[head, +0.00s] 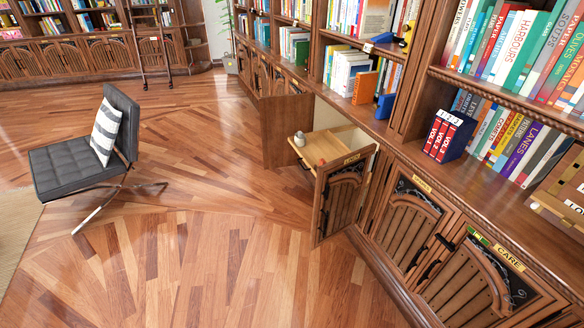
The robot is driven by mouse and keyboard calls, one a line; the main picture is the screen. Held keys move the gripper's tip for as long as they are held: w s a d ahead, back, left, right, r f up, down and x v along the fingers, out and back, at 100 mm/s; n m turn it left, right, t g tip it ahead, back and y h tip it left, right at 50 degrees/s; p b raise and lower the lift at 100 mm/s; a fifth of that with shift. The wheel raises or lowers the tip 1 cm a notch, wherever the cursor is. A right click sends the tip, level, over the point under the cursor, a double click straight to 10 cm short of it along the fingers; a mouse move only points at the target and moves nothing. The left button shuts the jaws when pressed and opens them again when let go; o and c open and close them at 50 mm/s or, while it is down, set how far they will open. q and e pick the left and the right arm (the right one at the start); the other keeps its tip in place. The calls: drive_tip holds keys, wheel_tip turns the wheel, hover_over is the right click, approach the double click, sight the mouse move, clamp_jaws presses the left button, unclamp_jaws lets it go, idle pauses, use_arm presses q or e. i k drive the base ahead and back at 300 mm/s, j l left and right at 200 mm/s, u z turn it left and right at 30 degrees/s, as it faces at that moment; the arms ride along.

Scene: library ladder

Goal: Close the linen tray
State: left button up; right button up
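A light wooden tray (328,148) is pulled out from an open lower cabinet at the centre of the head view. Its front edge sticks out past the shelf line, with a dark handle low on its front. A small grey rounded object (299,139) sits on the tray's left front corner. I cannot read any label naming it as the linen tray. An open cabinet door (340,196) with a yellow label at its top stands at the right of the tray and hides part of its right side. Neither of my grippers is in view.
A black chair (68,165) with a striped cushion (106,132) stands at the left. Closed cabinet doors (403,229) line the right, below bookshelves. A ladder (134,50) leans at the far back. The wooden floor (210,220) in front of the tray is clear.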

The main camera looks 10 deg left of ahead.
sight(321, 144)
drive_tip(key=i+j+z, duration=0.35)
drive_tip(key=i+j, duration=0.2)
drive_tip(key=i, duration=0.3)
drive_tip(key=i+j+z, duration=0.35)
drive_tip(key=i+j, duration=0.45)
